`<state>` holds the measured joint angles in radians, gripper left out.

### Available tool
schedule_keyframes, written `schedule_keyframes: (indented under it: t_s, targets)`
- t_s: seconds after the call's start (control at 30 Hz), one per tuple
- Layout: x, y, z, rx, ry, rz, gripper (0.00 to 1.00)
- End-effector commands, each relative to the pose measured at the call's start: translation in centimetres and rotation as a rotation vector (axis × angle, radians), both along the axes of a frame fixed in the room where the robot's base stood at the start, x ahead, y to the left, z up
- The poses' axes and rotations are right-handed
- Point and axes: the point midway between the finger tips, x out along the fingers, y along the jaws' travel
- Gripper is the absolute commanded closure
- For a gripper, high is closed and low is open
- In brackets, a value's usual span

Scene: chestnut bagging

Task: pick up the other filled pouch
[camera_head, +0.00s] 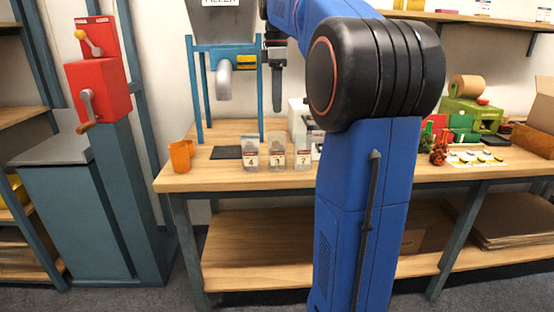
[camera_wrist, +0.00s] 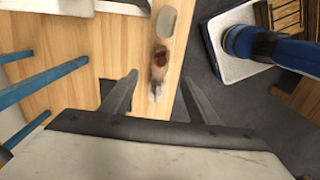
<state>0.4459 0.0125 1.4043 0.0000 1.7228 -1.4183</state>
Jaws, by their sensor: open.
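Three clear pouches stand in a row on the bench in the head view: the left pouch (camera_head: 250,155) is labelled 4, the middle pouch (camera_head: 276,156) seems marked 1, and the right pouch (camera_head: 302,158) shows a question mark. How full each is cannot be made out there. My gripper (camera_head: 277,78) hangs above the row, fingers down, apart from the pouches. In the wrist view my open gripper (camera_wrist: 160,78) is empty. Past its fingertips is a pouch with brown contents (camera_wrist: 159,62). A pale grey pouch-like shape (camera_wrist: 167,22) lies beyond it.
A blue stand (camera_head: 203,100) carries a hopper with a spout (camera_head: 223,82) beside my gripper. An orange cup (camera_head: 181,156) and a dark mat (camera_head: 226,152) are left of the pouches. A red crank machine (camera_head: 98,88) stands far left. The bench front (camera_head: 215,181) is clear.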

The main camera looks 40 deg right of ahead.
Motion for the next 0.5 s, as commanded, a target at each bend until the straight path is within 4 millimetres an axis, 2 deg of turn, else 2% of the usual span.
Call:
schedule_keyframes:
  t_s: [0.17,0.5]
  targets:
    - [0.0,-0.1,-1.4,0.002,0.005,0.006,0.45]
    - [0.0,-0.1,-7.4,0.002,0.005,0.005,0.45]
